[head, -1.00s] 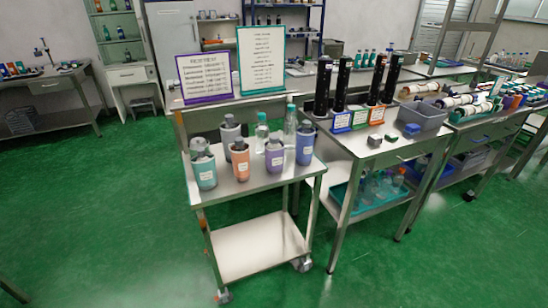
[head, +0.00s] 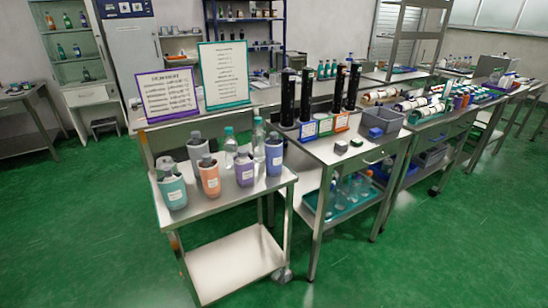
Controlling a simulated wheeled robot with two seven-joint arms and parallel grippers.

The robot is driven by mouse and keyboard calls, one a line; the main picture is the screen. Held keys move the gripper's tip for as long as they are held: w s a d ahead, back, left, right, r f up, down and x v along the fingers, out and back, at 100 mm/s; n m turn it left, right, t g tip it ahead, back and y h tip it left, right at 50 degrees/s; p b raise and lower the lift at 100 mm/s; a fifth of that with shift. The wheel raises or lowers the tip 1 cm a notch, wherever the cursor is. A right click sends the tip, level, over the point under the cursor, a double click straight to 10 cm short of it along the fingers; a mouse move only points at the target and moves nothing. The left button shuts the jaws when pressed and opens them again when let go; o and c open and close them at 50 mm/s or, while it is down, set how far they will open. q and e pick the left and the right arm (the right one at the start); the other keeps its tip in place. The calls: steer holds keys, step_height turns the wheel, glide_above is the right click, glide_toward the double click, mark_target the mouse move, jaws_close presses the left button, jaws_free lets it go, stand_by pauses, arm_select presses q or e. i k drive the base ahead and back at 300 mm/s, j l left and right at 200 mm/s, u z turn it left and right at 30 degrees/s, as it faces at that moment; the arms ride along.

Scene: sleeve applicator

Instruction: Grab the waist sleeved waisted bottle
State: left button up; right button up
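Several bottles in coloured sleeves stand upright on the top of a steel cart (head: 215,203). They are a teal one (head: 172,192) at front left, an orange one (head: 210,180), a pale grey-lilac one (head: 196,150) behind, a purple one (head: 244,172) and a blue one (head: 274,157) at the right. The sleeves carry white labels too small to read. A clear bottle with a teal cap (head: 230,148) and a taller clear bottle (head: 259,140) stand among them without sleeves. I cannot tell which bottle is waisted. Neither of my grippers is in view.
A purple-framed sign (head: 166,93) and a teal-framed sign (head: 223,74) stand behind the cart. A steel table (head: 345,158) to the right bears black columns (head: 288,98) and a grey bin (head: 383,119). The green floor (head: 400,270) in front is open.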

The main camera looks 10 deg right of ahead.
mark_target(273, 145)
steer(key=i+l, duration=0.15)
steer(key=l, duration=0.2)
steer(key=i+l, duration=0.15)
steer(key=l, duration=0.2)
steer(key=i+l+u, duration=0.1)
steer(key=l, duration=0.25)
steer(key=i, duration=0.05)
